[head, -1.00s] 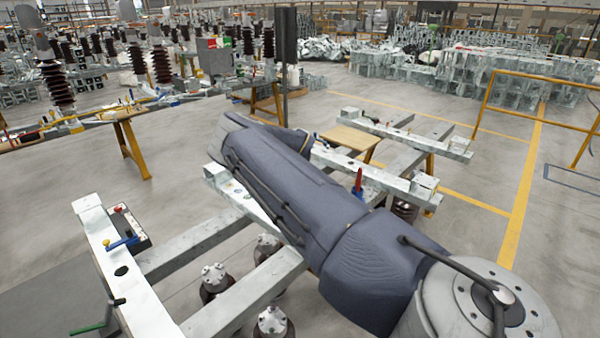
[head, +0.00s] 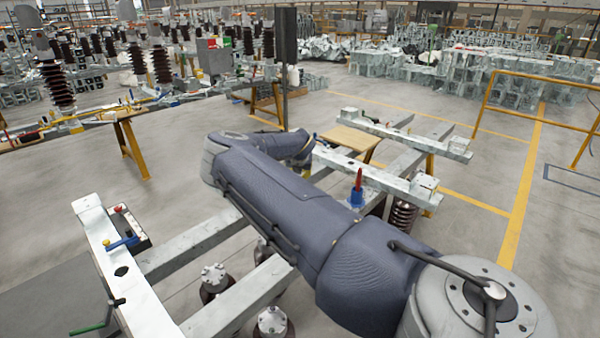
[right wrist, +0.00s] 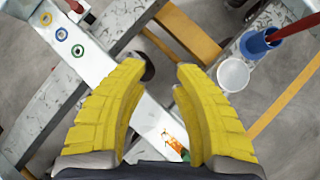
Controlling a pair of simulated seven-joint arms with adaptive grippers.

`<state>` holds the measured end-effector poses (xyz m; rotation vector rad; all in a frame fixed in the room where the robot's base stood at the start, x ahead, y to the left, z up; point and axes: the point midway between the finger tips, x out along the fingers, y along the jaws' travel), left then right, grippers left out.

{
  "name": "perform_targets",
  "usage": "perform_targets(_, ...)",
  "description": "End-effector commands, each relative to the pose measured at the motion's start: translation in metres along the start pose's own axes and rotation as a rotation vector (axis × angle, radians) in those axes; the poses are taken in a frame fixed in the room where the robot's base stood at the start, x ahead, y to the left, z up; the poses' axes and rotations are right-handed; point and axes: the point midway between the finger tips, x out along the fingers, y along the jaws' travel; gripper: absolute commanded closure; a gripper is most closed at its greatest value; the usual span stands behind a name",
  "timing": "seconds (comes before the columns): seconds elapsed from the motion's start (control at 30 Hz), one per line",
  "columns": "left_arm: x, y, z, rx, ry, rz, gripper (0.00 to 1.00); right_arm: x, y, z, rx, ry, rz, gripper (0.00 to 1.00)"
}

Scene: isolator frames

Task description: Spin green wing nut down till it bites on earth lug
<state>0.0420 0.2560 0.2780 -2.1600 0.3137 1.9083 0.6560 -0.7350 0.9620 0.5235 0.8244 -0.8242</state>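My right gripper (right wrist: 160,70) has two yellow fingers, open with a clear gap between them, above a pale metal beam (right wrist: 152,120) in the right wrist view. A small orange-and-green item (right wrist: 176,146) lies on that beam between the fingers, partly hidden; I cannot tell if it is the wing nut or the lug. My left gripper is not in view.
A blue cup (right wrist: 258,45) holding a red-handled item stands beside a white cup (right wrist: 233,74). Insulators (head: 271,321) sit below the frame.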

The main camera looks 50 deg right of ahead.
Motion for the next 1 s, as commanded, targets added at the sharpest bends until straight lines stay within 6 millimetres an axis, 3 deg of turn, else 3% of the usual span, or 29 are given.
perform_targets(0.1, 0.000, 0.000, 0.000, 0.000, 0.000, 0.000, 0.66, -0.012, -0.010, 0.057, -0.003, -0.249, -0.045, 0.73)
perform_targets(0.2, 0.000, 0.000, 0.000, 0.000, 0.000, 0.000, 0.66, -0.030, -0.028, 0.096, -0.003, -0.426, -0.127, 0.73)
perform_targets(0.33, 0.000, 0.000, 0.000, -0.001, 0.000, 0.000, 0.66, -0.060, -0.058, 0.129, 0.013, -0.593, -0.275, 0.73)
perform_targets(0.47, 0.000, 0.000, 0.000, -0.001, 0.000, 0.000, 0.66, -0.090, -0.093, 0.142, 0.049, -0.685, -0.450, 0.73)
perform_targets(0.67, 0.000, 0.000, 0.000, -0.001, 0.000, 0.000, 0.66, -0.126, -0.145, 0.126, 0.134, -0.672, -0.718, 0.73)
perform_targets(0.83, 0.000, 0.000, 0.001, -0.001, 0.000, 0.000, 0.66, -0.141, -0.175, 0.088, 0.220, -0.529, -0.886, 0.73)
perform_targets(1.0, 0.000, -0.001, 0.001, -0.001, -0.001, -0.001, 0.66, -0.140, -0.185, 0.039, 0.293, -0.300, -0.956, 0.73)
